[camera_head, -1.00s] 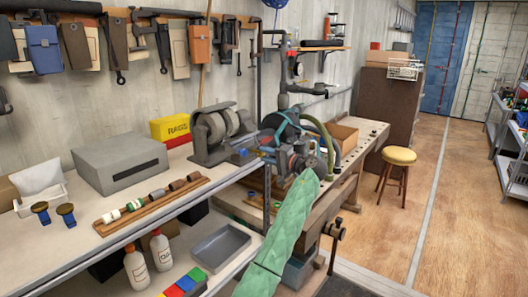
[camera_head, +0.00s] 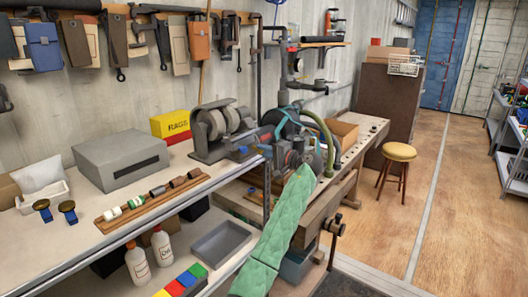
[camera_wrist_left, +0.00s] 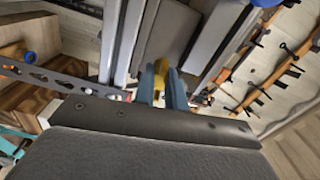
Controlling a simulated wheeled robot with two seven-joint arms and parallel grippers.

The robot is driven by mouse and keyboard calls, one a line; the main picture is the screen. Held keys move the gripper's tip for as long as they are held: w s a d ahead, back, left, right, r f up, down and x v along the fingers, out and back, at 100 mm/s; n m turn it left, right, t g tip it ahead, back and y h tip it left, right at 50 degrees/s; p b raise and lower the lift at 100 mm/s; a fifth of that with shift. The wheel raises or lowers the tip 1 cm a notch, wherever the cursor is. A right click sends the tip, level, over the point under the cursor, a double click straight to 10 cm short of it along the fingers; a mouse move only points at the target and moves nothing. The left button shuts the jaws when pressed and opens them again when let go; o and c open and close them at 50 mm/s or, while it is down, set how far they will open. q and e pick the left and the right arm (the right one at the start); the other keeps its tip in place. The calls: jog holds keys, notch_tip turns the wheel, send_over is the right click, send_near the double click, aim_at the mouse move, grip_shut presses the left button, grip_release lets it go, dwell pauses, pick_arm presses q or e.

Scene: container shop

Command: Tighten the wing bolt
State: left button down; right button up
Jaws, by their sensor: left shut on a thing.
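My left arm in its green quilted sleeve rises from the bottom of the head view to the grinder area, and my left gripper (camera_head: 271,150) is small and partly covered there. In the left wrist view two blue-grey fingers (camera_wrist_left: 167,90) are closed on a small yellow piece (camera_wrist_left: 161,67), which looks like the wing bolt. Only a part of it shows between the fingers, and I cannot tell how far it is screwed in. In the head view the bolt is not clearly visible. My right gripper is not in view.
A double-wheeled bench grinder (camera_head: 222,128) stands left of my gripper. A wooden strip with several small parts (camera_head: 150,202), a grey box (camera_head: 119,157) and two blue, gold-topped pieces lie on the left bench. A stool (camera_head: 399,152) stands on open floor at right.

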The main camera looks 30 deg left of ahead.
pick_arm(q)
jog(key=shift+m, duration=0.9)
jog(key=c, duration=1.6)
grip_release()
jog(key=shift+f, duration=0.1)
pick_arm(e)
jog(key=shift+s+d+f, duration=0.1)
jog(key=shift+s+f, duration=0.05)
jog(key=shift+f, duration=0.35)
